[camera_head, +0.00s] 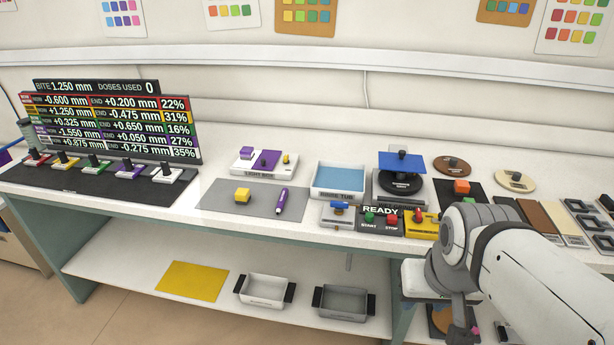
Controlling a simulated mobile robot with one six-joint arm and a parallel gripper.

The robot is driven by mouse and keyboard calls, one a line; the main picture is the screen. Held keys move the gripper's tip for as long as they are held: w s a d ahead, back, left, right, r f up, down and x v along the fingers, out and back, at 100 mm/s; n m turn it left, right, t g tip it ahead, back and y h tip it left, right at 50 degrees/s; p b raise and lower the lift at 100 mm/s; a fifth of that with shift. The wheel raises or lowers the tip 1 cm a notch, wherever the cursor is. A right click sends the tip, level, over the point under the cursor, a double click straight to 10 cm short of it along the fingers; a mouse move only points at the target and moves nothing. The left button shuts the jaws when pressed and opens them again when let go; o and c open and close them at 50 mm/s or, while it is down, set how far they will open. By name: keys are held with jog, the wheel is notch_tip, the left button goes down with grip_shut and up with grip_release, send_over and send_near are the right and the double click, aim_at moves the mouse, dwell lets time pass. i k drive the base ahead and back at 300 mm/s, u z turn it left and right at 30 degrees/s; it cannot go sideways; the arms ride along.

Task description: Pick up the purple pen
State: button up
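The purple pen (281,202) lies on the grey mat (222,205) on the white bench, close to the mat's right end. It is slim, with a pale mark near its upper end, and nothing touches it. My arm comes in from the lower right, well to the right of the pen. What appears to be my gripper (462,328) hangs below the wrist in front of the bench edge. It is small and partly hidden, so I cannot tell whether it is open or shut.
A control panel (381,222) stands between the pen and my arm. The mat's front is clear.

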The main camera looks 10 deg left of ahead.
aim_at(282, 198)
jog(key=u, duration=0.05)
jog(key=i, duration=1)
jog(key=z, duration=0.05)
